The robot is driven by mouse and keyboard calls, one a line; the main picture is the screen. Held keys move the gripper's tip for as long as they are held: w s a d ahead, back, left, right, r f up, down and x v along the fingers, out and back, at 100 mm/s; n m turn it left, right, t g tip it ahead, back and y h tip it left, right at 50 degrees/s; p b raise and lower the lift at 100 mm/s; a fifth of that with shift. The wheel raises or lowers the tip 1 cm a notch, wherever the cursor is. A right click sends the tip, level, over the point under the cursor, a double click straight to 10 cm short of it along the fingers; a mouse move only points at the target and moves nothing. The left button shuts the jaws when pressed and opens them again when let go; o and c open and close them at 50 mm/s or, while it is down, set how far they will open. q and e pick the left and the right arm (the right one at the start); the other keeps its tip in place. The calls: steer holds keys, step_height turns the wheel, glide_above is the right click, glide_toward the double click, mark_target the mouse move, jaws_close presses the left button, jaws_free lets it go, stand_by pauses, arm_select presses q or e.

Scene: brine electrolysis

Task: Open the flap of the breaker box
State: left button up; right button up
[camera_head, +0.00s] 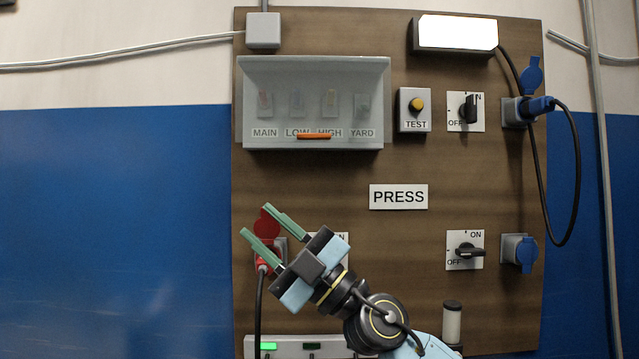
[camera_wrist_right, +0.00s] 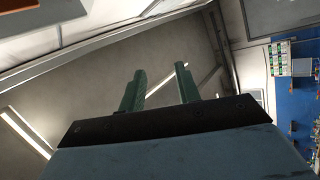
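The breaker box (camera_head: 316,62) is on the upper left of the brown board in the head view. Its clear flap (camera_head: 350,84) hangs down over several switches labelled MAIN, LOW, HIGH and YARD, and appears closed. An orange handle (camera_head: 314,136) sits at the flap's lower edge. My right gripper (camera_head: 262,222) is below the box, in front of the board's lower left, with its green fingers apart and nothing between them. The right wrist view shows the same open fingers (camera_wrist_right: 160,90) against the ceiling. My left gripper is in neither view.
A TEST box (camera_head: 415,111) and a rotary switch (camera_head: 466,111) are right of the breaker box. A red plug (camera_head: 263,266) with a black cable is near my right gripper. A PRESS sign (camera_head: 398,197) is mid-board. Bare board separates the gripper from the box.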

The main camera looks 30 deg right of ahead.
step_height(320, 180, up, 6)
steer(key=n+g, duration=0.5)
steer(key=m+t+h, duration=0.4)
steer(key=m+h, duration=0.2)
steer(key=h, duration=0.7)
glide_toward(319, 136)
steer(key=p+x, duration=0.4)
steer(key=x, duration=0.5)
steer(key=shift+r, duration=0.1)
steer(key=shift+w+a, duration=0.1)
steer(key=shift+w, duration=0.35)
jaws_close()
